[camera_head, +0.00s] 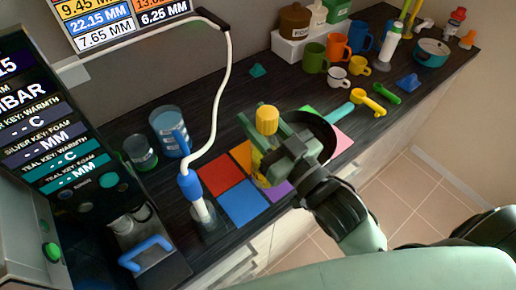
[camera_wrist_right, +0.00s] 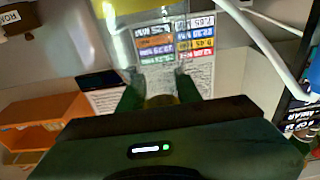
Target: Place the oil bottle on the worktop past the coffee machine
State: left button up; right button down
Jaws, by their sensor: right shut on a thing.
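The oil bottle shows its yellow cap (camera_head: 266,120) above my right gripper (camera_head: 272,148) in the head view. My right gripper is shut on its body, which the fingers mostly hide. The bottle is over the coloured squares, and I cannot tell how high. In the right wrist view, the clear bottle (camera_wrist_right: 120,40) stands between the two green fingers, with yellow at the top edge. The coffee machine (camera_head: 125,235) with dark display panels is at the left of the worktop (camera_head: 235,110). My left gripper is not in view.
A blue-handled jug (camera_head: 170,130), a glass jar (camera_head: 139,152) and a white hose with a blue-gripped wand (camera_head: 192,188) stand beside the machine. A dark pan (camera_head: 318,133) is just behind my gripper. Several mugs (camera_head: 335,45) crowd the far end. Bare worktop lies behind the squares.

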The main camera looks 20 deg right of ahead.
notch_tip(320, 180, down, 2)
jog(key=shift+s, duration=0.15)
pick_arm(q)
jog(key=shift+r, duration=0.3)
pick_arm(e)
notch_tip(320, 180, down, 4)
jog(key=shift+f, duration=0.25)
jog(key=c, duration=1)
grip_release()
jog(key=shift+f, duration=0.1)
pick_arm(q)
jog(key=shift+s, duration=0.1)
pick_arm(e)
jog(key=shift+o, duration=0.2)
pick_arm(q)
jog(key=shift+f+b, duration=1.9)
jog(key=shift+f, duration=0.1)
pick_arm(e)
jog(key=v, duration=1.2)
